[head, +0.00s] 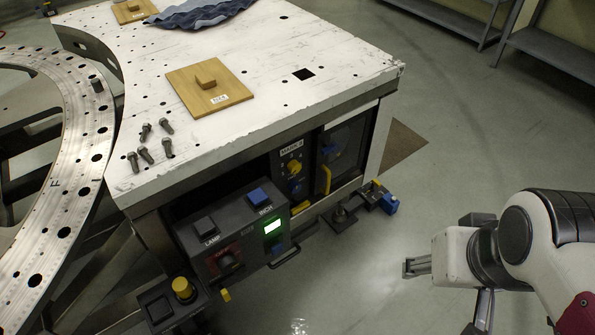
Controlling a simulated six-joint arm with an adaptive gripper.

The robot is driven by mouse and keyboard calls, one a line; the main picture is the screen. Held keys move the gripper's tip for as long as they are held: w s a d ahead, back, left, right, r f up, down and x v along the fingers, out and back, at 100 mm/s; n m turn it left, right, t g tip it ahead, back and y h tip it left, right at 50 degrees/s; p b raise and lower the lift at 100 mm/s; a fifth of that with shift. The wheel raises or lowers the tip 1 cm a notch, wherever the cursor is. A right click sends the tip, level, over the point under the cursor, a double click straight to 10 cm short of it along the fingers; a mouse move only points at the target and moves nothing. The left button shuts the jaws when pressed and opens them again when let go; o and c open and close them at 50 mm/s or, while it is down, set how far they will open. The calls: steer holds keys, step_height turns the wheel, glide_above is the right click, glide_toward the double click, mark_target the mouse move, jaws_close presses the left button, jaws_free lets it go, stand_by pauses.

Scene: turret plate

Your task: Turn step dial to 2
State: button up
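No label reading "step" is legible, so I cannot say for certain which knob is the step dial. A yellow knob (294,167) with small marks around it sits on a dark panel (283,181) under the table's front edge. The label above it seems to begin with "MARK"; its setting is too small to read. A dark round knob (228,263) on a red plate is on the control box (190,236). My gripper (408,267) is at the right, pointing left, well apart from both knobs and over the floor. Whether its fingers are open or shut is unclear.
The control box also has a LAMP button (205,224), a blue INCH button (258,196) and a lit green display (273,227). A yellow handle (327,180) and a low bracket with a blue end (389,204) stick out near the panel. Open floor (350,275) lies before my gripper.

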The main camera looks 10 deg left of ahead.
steer(key=w+a+f+g, duration=0.2)
steer(key=w+f+g, duration=0.1)
steer(key=w+f, duration=0.25)
steer(key=n+t+y, duration=0.7)
steer(key=n+t, duration=0.5)
steer(key=n, duration=0.2)
glide_toward(296, 169)
steer(key=w, duration=0.1)
steer(key=shift+a+f, duration=0.1)
steer(key=shift+a, duration=0.05)
steer(key=shift+w+a+f, duration=0.1)
steer(key=shift+w, duration=0.15)
steer(key=shift+x, duration=3.65)
steer(key=shift+f, duration=0.1)
